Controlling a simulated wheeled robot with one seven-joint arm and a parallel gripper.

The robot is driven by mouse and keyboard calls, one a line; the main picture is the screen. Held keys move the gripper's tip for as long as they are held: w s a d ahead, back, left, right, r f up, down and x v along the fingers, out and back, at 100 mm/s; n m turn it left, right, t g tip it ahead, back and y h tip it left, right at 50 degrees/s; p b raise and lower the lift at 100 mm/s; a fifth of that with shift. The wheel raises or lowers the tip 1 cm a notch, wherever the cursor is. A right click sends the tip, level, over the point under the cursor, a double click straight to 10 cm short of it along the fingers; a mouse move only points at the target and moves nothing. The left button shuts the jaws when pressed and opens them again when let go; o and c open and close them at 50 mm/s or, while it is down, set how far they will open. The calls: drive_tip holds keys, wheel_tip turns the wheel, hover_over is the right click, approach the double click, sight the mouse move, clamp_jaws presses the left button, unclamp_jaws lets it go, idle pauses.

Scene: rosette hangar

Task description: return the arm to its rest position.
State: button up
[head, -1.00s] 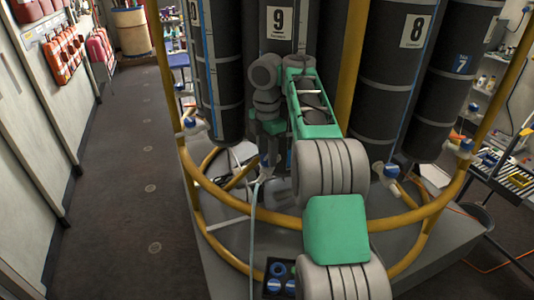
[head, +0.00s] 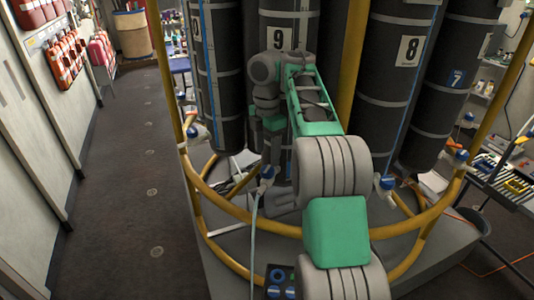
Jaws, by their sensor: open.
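My arm rises from the bottom of the head view and reaches over the yellow rail towards the dark cylinders. Its grey wrist bends down in front of the cylinder marked 9 (head: 308,120). My gripper (head: 270,153) hangs at the wrist's lower end, pointing down, small and dark in the picture. It is open, and I see nothing held in it.
The cylinder marked 8 (head: 395,100) stands right of the arm. A shelf rack (head: 500,180) is at the right. The floor aisle (head: 120,200) at left is clear.

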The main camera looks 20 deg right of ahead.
wheel_tip(320, 180, up, 2)
drive_tip(key=shift+r+p, duration=0.15)
drive_tip(key=shift+p, duration=0.3)
drive_tip(key=s+a+r+m+t+y, duration=0.1)
drive_tip(key=s+a+r+m+t, duration=0.1)
drive_tip(key=s+a+m, duration=0.95)
drive_tip(key=s+f+m+t+h, duration=0.1)
drive_tip(key=s+f+m+t, duration=0.1)
drive_tip(key=s+f+m, duration=0.7)
drive_tip(key=s, duration=0.2)
drive_tip(key=shift+s+d, duration=0.35)
